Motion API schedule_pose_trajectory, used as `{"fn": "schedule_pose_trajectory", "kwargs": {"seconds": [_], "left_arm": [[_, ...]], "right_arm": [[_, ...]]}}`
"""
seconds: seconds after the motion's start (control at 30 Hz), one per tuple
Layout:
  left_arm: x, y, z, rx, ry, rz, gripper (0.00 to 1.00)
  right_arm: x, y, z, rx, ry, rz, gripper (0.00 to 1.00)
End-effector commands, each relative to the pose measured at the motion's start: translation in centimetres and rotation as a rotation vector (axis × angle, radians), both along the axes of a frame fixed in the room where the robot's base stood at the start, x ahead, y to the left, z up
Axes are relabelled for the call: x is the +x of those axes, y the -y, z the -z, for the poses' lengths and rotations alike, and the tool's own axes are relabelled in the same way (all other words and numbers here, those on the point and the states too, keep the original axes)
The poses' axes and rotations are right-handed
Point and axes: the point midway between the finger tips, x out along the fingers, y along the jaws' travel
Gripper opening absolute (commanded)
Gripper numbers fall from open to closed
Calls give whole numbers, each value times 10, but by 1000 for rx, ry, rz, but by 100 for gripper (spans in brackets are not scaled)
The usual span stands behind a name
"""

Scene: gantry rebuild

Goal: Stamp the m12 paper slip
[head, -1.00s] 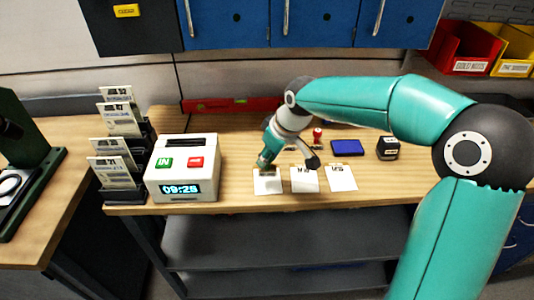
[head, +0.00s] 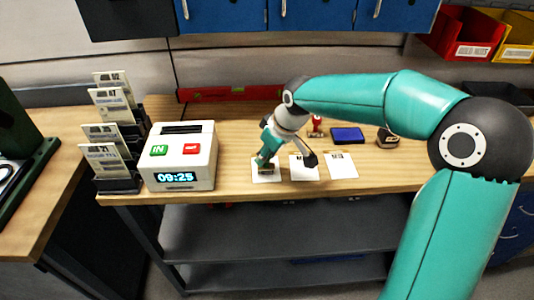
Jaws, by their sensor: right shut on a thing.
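Three white paper slips lie in a row near the front edge of the wooden bench: a left slip (head: 266,178), a middle slip (head: 304,173) and a right slip (head: 342,166). The print is too small to tell which one is m12, and the left slip's print is covered. My right gripper (head: 266,161) points down over the left slip, shut on a small stamp (head: 266,169) that is mostly hidden. The stamp is at or just above the slip; I cannot tell if it touches. My left gripper is not in view.
Behind the slips are a red-handled stamp (head: 317,127), a blue ink pad (head: 347,135) and a dark block (head: 387,137). A white time clock (head: 181,156) and a card rack (head: 118,180) stand left. A red level (head: 228,93) lies at the back.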

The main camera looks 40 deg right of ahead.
Motion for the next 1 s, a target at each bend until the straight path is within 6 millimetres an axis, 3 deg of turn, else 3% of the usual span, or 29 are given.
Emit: {"fn": "schedule_pose_trajectory", "kwargs": {"seconds": [1.0], "left_arm": [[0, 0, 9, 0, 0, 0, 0]], "right_arm": [[0, 0, 10, 0, 0, -1, 7]]}}
